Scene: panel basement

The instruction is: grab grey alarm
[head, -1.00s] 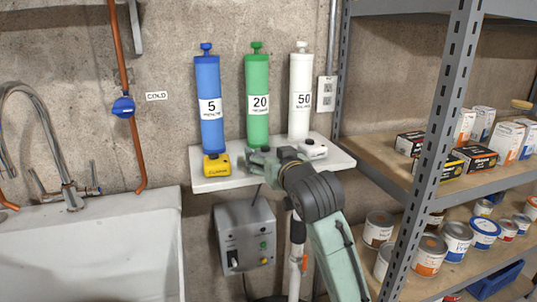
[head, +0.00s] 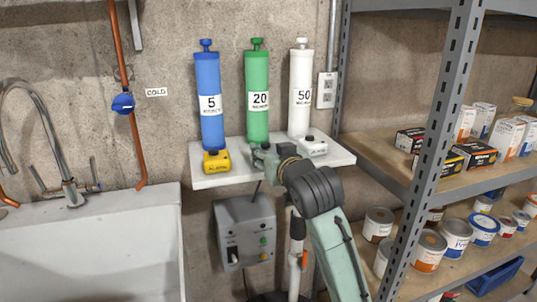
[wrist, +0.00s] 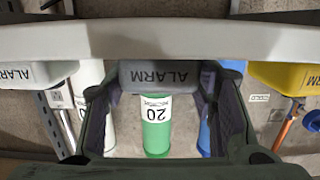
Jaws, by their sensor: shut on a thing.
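The grey alarm (wrist: 160,76) shows in the wrist view, with its ALARM label facing me. It sits at the edge of the white shelf (wrist: 200,40), between the two fingers of my gripper (wrist: 160,84), which is shut on it. In the head view my gripper (head: 264,156) is at the middle of the shelf, in front of the green cylinder, and largely hides the grey alarm. Whether the alarm still touches the shelf I cannot tell.
A yellow alarm (head: 216,162) stands left of my gripper and a white alarm (head: 314,146) right of it. Blue (head: 209,100), green (head: 257,97) and white (head: 300,92) cylinders stand behind. A grey control box (head: 245,232) hangs below. A metal rack (head: 440,150) is at right.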

